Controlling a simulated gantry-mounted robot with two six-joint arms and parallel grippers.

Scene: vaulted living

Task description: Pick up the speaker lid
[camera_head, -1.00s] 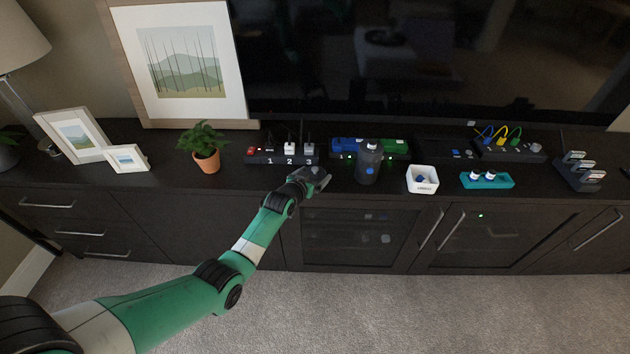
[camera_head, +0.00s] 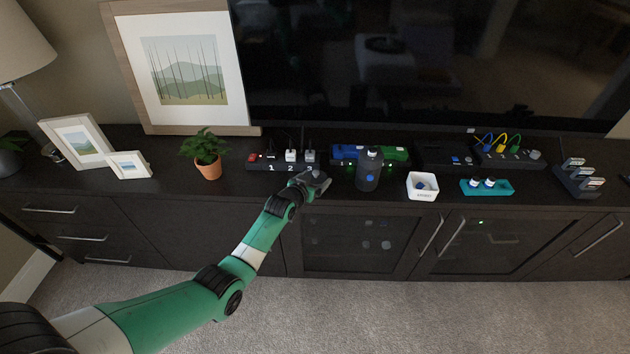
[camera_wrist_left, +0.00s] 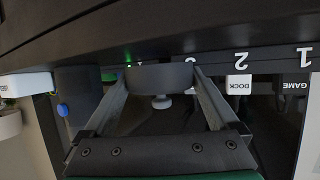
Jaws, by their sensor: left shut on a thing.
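My left gripper (camera_head: 318,184) is at the front edge of the dark cabinet top, left of the speaker and in front of the numbered power strip. In the left wrist view its fingers (camera_wrist_left: 160,80) are shut on a dark grey, round-edged piece, which I take to be the speaker lid (camera_wrist_left: 160,75). A small white knob shows just below it; I cannot tell whether it belongs to the lid. The dark cylindrical speaker (camera_head: 368,172) with a blue dot stands upright to the right; it also shows in the left wrist view (camera_wrist_left: 78,92). My right gripper is not in view.
The power strip (camera_head: 262,167) with plugs lies behind the gripper. A potted plant (camera_head: 207,158) stands left. A white box (camera_head: 422,193) and a teal tray (camera_head: 500,189) stand right of the speaker. The television (camera_head: 430,70) is at the back.

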